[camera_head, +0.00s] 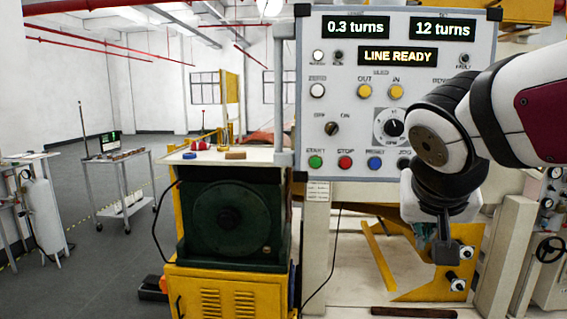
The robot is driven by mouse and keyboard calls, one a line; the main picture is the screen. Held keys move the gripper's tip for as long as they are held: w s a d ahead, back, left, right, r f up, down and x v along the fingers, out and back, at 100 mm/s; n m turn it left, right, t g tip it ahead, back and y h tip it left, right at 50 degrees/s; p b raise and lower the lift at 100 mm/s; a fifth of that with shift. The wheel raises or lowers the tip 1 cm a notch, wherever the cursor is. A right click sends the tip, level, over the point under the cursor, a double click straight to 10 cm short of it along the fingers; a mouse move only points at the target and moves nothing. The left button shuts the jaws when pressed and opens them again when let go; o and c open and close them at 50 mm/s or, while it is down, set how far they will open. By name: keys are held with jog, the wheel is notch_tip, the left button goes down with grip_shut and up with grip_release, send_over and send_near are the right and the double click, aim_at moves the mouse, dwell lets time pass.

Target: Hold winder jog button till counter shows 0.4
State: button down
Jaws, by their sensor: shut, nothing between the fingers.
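The control panel (345,110) stands upright in the centre. Its left display (355,27) reads 0.3 turns, its right display (442,28) 12 turns, and a sign (397,56) LINE READY. The bottom row shows a green start button (315,161), a red stop button (345,162) and a blue reset button (375,163). My gripper (445,252) appears dark, shut and empty, hanging below my wrist near the panel's lower right. Contact with the jog button cannot be seen.
A dark green machine (228,219) on a yellow cabinet (225,291) stands left of the panel. A small table (229,157) above it holds small items. A cart (112,165) stands farther left. Machine frames crowd the right; grey floor (95,275) is open at left.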

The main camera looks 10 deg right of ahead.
aim_at(405, 164)
jog(key=w+d+r+m+t+h, duration=0.1)
jog(key=w+d+r+m+h, duration=0.1)
jog(key=w+d, duration=0.4)
notch_tip(405, 164, up, 2)
jog(key=shift+w+d+r+m+h+b, duration=0.2)
jog(key=shift+w+m+h+b, duration=0.15)
jog(key=shift+w+m, duration=0.6)
jog(key=shift+w+n, duration=0.25)
jog(key=w+d, duration=0.2)
jog(key=w, duration=0.6)
jog(key=shift+w+d, duration=0.15)
jog(key=shift+d, duration=0.05)
jog(key=shift+w+f+b, duration=0.1)
jog(key=shift+b, duration=0.25)
jog(key=shift+w+d+b, duration=0.15)
jog(key=shift+w+b, duration=0.15)
jog(key=shift+w, duration=0.05)
jog(key=shift+w+d, duration=0.1)
jog(key=shift+w, duration=0.35)
dwell(0.7)
jog(key=shift+s+b, duration=0.15)
jog(key=shift+b, duration=0.15)
dwell(0.8)
jog(key=shift+s+a, duration=0.25)
jog(key=shift+s, duration=0.5)
